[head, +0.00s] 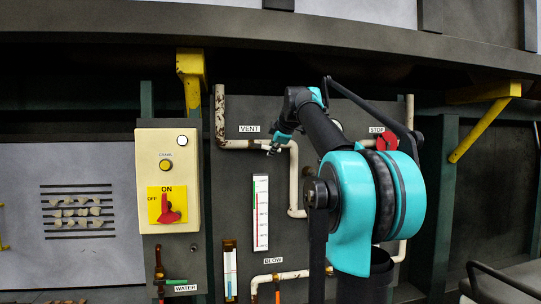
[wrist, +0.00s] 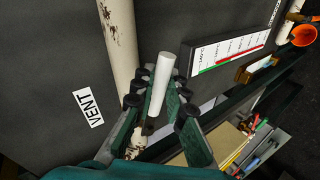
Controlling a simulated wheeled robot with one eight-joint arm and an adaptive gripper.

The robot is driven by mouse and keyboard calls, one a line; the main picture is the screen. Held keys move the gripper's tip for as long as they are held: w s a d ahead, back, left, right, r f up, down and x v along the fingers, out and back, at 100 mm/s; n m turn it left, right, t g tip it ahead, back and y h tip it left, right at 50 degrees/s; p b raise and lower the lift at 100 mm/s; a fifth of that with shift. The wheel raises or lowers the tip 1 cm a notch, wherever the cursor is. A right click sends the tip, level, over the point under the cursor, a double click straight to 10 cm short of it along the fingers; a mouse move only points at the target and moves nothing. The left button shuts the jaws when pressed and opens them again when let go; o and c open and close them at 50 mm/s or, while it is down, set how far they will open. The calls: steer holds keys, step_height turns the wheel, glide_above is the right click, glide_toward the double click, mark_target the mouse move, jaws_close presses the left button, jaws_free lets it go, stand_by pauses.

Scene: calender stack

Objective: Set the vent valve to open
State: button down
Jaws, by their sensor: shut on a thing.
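The VENT label (head: 249,129) is on the dark panel, above a rusty cream pipe (head: 236,144). My gripper (head: 273,147) is at this pipe, just right of and below the label, and it hides the valve in the head view. In the wrist view, the fingers of my gripper (wrist: 160,103) are shut around a plain white cylindrical handle (wrist: 163,75), whose free end sticks out past the fingertips. The VENT label (wrist: 88,108) shows left of the fingers there. The valve body is mostly hidden, so I cannot tell its setting.
A gauge (head: 261,212) hangs below the gripper, and a red STOP button (head: 387,142) is right of my arm. A control box (head: 168,210) with a red switch stands left. Yellow brackets (head: 191,72) hang under the dark overhead beam (head: 120,22).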

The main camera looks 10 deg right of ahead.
steer(key=shift+r+n+h, duration=0.7)
steer(key=shift+r+h, duration=0.1)
steer(key=shift+d, duration=0.1)
steer(key=c, duration=1.5)
jaws_free()
steer(key=shift+s+r, duration=0.1)
steer(key=v, duration=1.1)
steer(key=shift+s+r, duration=0.15)
steer(key=shift+s, duration=0.2)
